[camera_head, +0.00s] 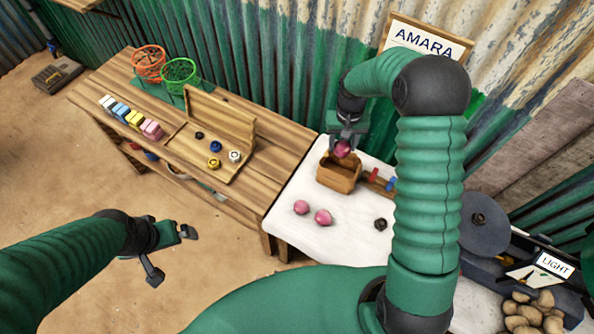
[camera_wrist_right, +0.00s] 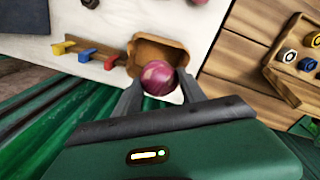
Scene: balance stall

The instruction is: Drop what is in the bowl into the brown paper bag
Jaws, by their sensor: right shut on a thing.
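My right gripper (camera_head: 345,141) is shut on a pink-purple onion (camera_head: 342,149), held above the brown paper bag (camera_head: 338,178), which stands open on the white table top. In the right wrist view the onion (camera_wrist_right: 158,77) sits between the fingertips, with the open brown bag (camera_wrist_right: 150,48) behind it. Two more pink onions, a left one (camera_head: 301,207) and a right one (camera_head: 323,217), lie on the white surface in front of the bag. My left gripper (camera_head: 170,252) is open and empty over the sandy floor. I cannot make out a bowl holding anything; a dark grey round pan (camera_head: 484,226) is at the right.
A small black weight (camera_head: 380,224) lies on the white top. Potatoes (camera_head: 535,315) lie at lower right.

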